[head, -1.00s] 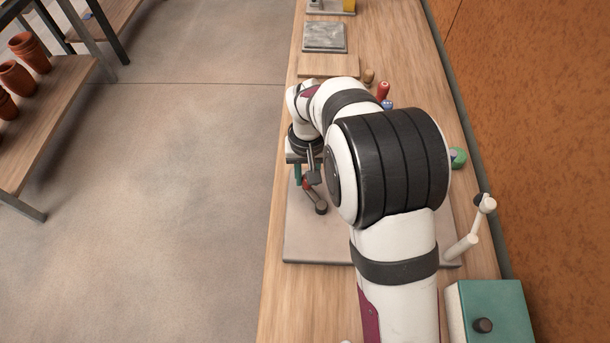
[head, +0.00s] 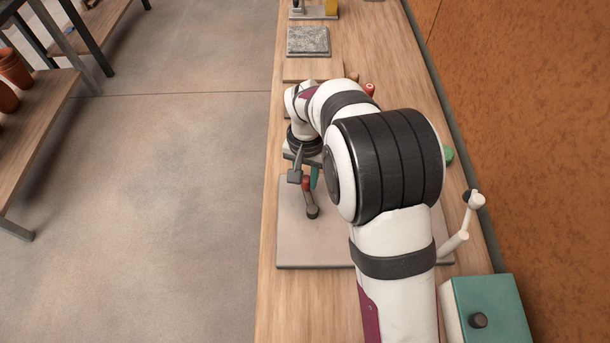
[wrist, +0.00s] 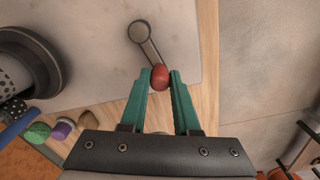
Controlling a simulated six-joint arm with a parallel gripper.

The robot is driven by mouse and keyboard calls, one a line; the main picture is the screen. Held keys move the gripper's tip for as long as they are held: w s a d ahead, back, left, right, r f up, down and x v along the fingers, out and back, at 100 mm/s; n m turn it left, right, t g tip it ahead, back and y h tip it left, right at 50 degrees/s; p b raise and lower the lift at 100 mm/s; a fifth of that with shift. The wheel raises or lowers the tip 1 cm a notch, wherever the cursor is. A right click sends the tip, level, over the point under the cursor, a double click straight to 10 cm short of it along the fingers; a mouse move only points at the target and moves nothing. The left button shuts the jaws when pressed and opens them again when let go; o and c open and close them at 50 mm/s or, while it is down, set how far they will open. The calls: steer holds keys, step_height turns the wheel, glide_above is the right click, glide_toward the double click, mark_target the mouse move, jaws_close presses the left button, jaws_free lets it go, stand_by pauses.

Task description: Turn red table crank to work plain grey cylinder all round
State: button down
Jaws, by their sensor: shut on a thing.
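The crank (head: 311,207) is a dark grey arm with a red knob (head: 306,183), on the pale board at the left front of the bench. In the wrist view the crank arm (wrist: 150,48) runs up from the red knob (wrist: 160,79) to a round grey hub. My gripper (wrist: 161,76) has teal fingers shut on the knob, one on each side. In the head view, my arm hides most of the board and what stands on it. A dark round body (wrist: 35,60) with a dotted grey part shows at the wrist view's left edge; I cannot tell whether this is the cylinder.
The board (head: 315,255) lies on the wooden bench. A white jointed rod (head: 458,238) and a teal box (head: 497,310) stand on the right. A grey slab (head: 307,41) lies farther back. Small items, one green (wrist: 38,132), sit beside the board. A pot rack (head: 40,110) stands left across open floor.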

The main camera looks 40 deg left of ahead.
steer(key=c, duration=0.7)
jaws_free()
steer(key=shift+o, duration=0.2)
step_height(320, 180, up, 16)
steer(key=shift+f, duration=0.1)
